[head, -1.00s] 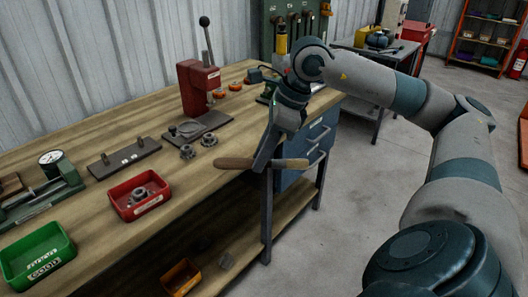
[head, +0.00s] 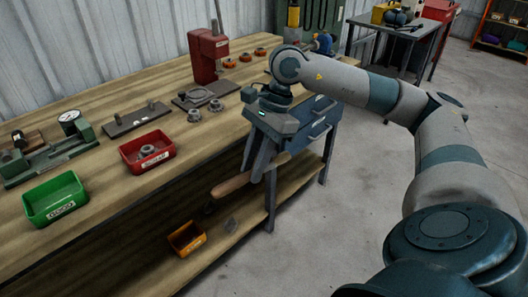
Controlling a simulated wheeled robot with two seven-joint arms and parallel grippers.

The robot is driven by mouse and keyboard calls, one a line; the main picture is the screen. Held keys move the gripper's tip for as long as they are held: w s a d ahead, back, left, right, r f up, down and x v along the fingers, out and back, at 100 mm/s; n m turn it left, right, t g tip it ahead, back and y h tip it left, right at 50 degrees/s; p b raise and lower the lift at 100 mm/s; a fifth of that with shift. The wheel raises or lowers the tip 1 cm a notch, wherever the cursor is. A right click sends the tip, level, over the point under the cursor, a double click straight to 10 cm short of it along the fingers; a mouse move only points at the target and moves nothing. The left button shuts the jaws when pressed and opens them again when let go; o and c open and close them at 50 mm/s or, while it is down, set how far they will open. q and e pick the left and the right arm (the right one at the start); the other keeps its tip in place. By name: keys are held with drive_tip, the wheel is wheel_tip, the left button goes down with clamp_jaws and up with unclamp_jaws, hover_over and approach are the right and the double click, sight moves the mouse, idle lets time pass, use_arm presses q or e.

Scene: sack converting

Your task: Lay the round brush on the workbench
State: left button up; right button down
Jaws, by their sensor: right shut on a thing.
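My right gripper (head: 261,172) points down in front of the workbench's front edge, near the blue drawer unit. It is shut on the round brush (head: 231,185), whose tan wooden handle sticks out to the lower left of the fingers. A shorter tan part shows on the right side. The brush is tilted, and its bristles cannot be made out. The workbench (head: 105,208) has a wooden top, and the brush appears clear of it, in front of its edge. My left gripper is not in view.
On the bench stand a red press (head: 208,50), a red bin (head: 148,152), a green bin (head: 56,199), a dark plate (head: 137,119) and two small gears. An orange bin (head: 187,238) sits on the lower shelf. Bare wood lies along the front of the top.

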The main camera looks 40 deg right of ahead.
sight(229, 193)
drive_tip(key=a+f+n+g, duration=0.1)
drive_tip(key=a+n, duration=0.1)
drive_tip(key=a+f+n+g, duration=0.1)
drive_tip(key=a+n, duration=0.2)
drive_tip(key=a+f+n+g, duration=0.1)
drive_tip(key=a+f+n, duration=0.1)
drive_tip(key=n, duration=0.1)
drive_tip(key=shift+a+f+h, duration=0.1)
drive_tip(key=shift+a+h, duration=0.15)
drive_tip(key=shift+h, duration=0.15)
drive_tip(key=s+a+f+n+g+h, duration=0.1)
drive_tip(key=a+n, duration=0.4)
drive_tip(key=n, duration=0.6)
drive_tip(key=shift+a+f+g+h, duration=0.3)
drive_tip(key=shift+f+g+h, duration=0.2)
drive_tip(key=shift+f+h, duration=0.7)
drive_tip(key=shift+r, duration=0.1)
drive_tip(key=shift+a, duration=0.1)
